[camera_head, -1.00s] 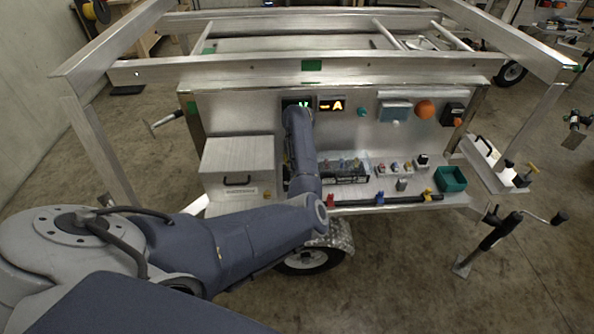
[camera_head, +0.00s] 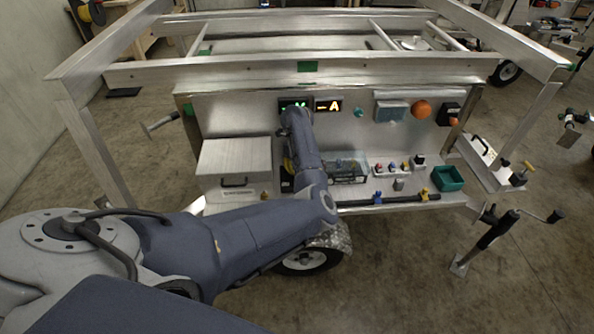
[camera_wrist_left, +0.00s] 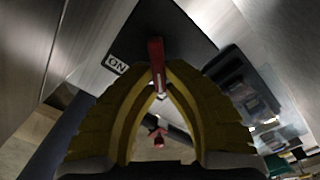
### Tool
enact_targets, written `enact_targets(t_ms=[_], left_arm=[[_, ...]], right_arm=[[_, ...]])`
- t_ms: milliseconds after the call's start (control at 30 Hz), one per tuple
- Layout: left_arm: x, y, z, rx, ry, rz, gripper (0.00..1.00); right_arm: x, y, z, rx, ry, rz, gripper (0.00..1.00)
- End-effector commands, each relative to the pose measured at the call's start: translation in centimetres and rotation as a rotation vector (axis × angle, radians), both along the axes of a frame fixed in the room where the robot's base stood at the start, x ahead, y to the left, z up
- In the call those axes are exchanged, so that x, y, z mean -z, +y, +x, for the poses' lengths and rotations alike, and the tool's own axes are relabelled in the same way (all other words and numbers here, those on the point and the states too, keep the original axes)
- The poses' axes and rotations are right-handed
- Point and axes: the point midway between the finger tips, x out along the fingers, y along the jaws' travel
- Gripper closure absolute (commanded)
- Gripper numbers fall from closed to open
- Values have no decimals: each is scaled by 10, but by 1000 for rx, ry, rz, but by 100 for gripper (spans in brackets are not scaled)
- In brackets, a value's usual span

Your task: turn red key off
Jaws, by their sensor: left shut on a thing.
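The red key (camera_wrist_left: 156,66) shows in the left wrist view as a narrow red handle standing out from a dark plate. A white "ON" label (camera_wrist_left: 116,64) is beside it on the left. My left gripper (camera_wrist_left: 160,92) has its yellow fingers closed together on the near end of the key. In the head view my left arm covers the key and most of the gripper; only a bit of yellow finger shows beside the arm. My right gripper is in neither view.
A lidded metal box (camera_head: 235,160) stands left of my arm. Small coloured switches (camera_head: 400,166) and a green bin (camera_head: 448,179) are on the shelf to the right. Displays (camera_head: 328,106) are on the panel above. Another red part (camera_wrist_left: 158,138) shows between my fingers.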

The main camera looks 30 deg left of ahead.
Motion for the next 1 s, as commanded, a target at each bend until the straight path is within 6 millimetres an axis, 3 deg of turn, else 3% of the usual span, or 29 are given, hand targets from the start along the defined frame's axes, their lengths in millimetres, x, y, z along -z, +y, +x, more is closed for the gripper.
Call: enact_targets(t_ms=[300,333,533,833,1000], left_arm=[[0,0,0,-1,0,0,100],[0,0,0,-1,0,0,87],[0,0,0,-1,0,1,66],[-3,0,0,-1,-1,1,66],[-22,1,1,-2,-2,3,66]], right_arm=[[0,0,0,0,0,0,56],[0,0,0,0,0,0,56],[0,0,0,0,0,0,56],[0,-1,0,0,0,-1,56],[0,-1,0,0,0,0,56]])
